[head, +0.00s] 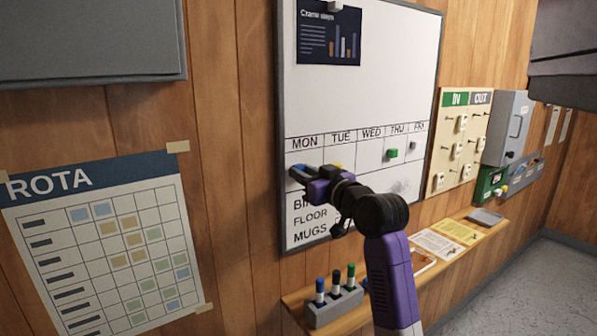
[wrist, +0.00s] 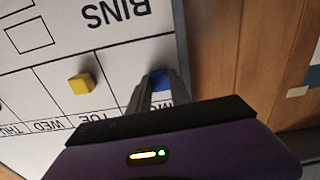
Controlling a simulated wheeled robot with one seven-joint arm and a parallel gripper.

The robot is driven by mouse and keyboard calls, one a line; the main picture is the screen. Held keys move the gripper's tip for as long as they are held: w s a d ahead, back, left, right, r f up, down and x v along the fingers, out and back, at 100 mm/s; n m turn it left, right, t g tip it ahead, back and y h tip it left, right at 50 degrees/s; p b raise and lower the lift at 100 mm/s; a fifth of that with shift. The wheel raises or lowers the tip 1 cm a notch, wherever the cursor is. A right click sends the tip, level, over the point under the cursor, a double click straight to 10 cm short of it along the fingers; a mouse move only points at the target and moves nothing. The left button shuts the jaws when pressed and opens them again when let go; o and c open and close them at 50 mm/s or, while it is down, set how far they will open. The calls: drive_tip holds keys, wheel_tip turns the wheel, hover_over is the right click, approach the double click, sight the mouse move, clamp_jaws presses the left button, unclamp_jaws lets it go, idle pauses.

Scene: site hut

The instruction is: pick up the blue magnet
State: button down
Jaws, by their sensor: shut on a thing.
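The blue magnet (wrist: 161,79) shows in the wrist view between the fingertips of my gripper (wrist: 154,88), partly hidden by the fingers. My gripper is shut on it. In the head view my gripper (head: 299,173) is at the left edge of the whiteboard, just below the MON heading; the magnet is hard to make out there. I cannot tell whether the magnet touches the board. The whiteboard (head: 370,85) has a weekday grid and hangs on the wood wall.
A yellow magnet (wrist: 81,84) is on the board beside my gripper. A green magnet (head: 391,153) is under THU. A rota chart (head: 110,240) is at the left. A shelf (head: 345,323) below holds a marker holder (head: 335,308). A key board (head: 460,145) hangs right of the whiteboard.

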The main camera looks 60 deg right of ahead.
drive_tip(key=shift+s, duration=0.1)
drive_tip(key=shift+v, duration=2.2)
drive_tip(key=shift+s+a+r+p, duration=0.45)
drive_tip(key=shift+s+r+p, duration=0.05)
drive_tip(key=shift+s, duration=0.2)
drive_tip(key=shift+s+a+r+p, duration=0.45)
drive_tip(key=shift+s+r+p, duration=0.05)
drive_tip(key=shift+s, duration=0.2)
drive_tip(key=shift+s+a+r+p, duration=0.45)
drive_tip(key=shift+s+r+p, duration=0.05)
drive_tip(key=shift+s, duration=0.2)
